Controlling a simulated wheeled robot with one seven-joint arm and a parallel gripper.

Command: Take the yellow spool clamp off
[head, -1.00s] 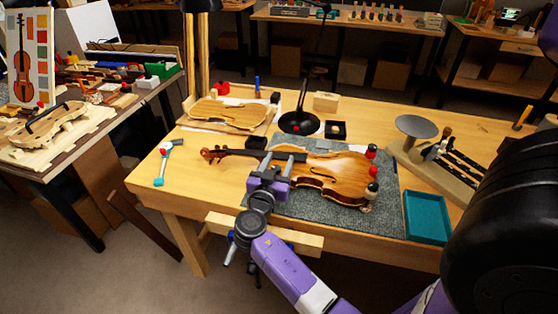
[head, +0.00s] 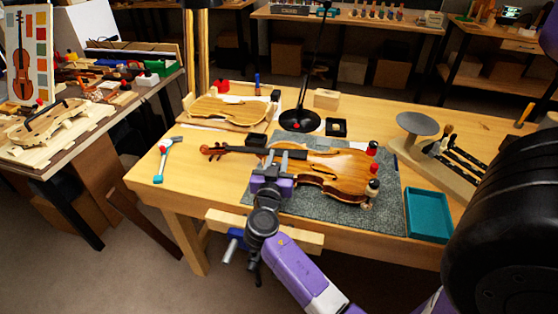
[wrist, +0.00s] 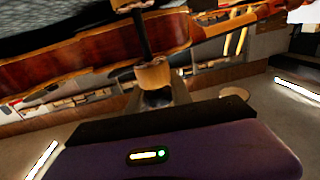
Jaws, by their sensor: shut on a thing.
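The violin (head: 335,172) lies on a grey mat (head: 300,212) on the bench. My gripper (head: 287,154) is at the violin's near side, by the neck end of its body. In the wrist view, my gripper (wrist: 158,98) is shut on the lower end of a spool clamp (wrist: 153,73). This clamp has tan spools and a dark rod that runs up past the violin's side (wrist: 90,68). Its upper spool (wrist: 130,5) is cut off by the picture's top edge. No yellow part of it shows clearly, and my gripper hides it in the head view.
Other clamps with red (head: 372,148) and white (head: 372,187) parts stand at the violin's right end. A teal tray (head: 428,215) sits to the right of the mat. A black lamp base (head: 299,121) stands behind the violin.

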